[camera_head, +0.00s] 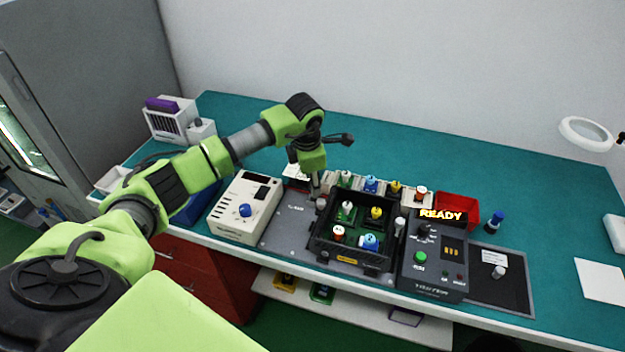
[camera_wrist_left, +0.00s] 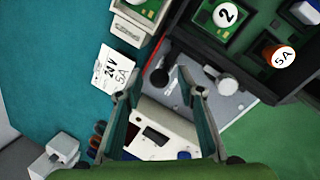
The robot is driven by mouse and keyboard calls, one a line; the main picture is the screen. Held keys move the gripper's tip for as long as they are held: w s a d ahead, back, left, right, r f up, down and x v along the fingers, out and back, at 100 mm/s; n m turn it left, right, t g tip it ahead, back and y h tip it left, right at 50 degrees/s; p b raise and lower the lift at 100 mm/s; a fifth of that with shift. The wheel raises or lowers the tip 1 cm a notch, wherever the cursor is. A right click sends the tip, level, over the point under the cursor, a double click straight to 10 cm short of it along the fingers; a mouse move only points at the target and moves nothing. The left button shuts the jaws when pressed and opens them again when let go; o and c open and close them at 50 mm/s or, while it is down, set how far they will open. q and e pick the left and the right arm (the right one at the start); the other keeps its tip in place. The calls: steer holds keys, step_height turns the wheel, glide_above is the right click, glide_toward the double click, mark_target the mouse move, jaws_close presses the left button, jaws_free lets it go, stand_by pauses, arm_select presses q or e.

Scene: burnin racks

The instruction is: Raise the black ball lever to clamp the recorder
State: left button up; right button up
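A black open case with numbered coloured modules, seemingly the recorder (camera_head: 322,247), sits on a grey plate (camera_head: 280,232). Its corner shows in the wrist view (camera_wrist_left: 205,42). My left gripper (camera_head: 316,196) points down at the case's back left corner. In the wrist view the left gripper (camera_wrist_left: 160,76) has its two fingers apart. A small dark rounded thing, possibly the black ball lever (camera_wrist_left: 158,78), shows between the fingertips; I cannot tell whether they touch it. A grey round knob (camera_wrist_left: 226,85) is beside it. The lever is not distinct in the head view. My right gripper is not in view.
A white box with a blue knob (camera_head: 247,208) stands left of the plate. A black tester (camera_head: 434,262) showing READY stands at right, beside a dark tray (camera_head: 510,290). A red bin (camera_head: 458,207) and small modules line the back. The teal table (camera_head: 480,165) is clear behind.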

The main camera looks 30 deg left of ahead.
arm_select(q)
steer(key=shift+r, duration=0.35)
steer(key=v, duration=1.1)
steer(key=shift+r, duration=0.15)
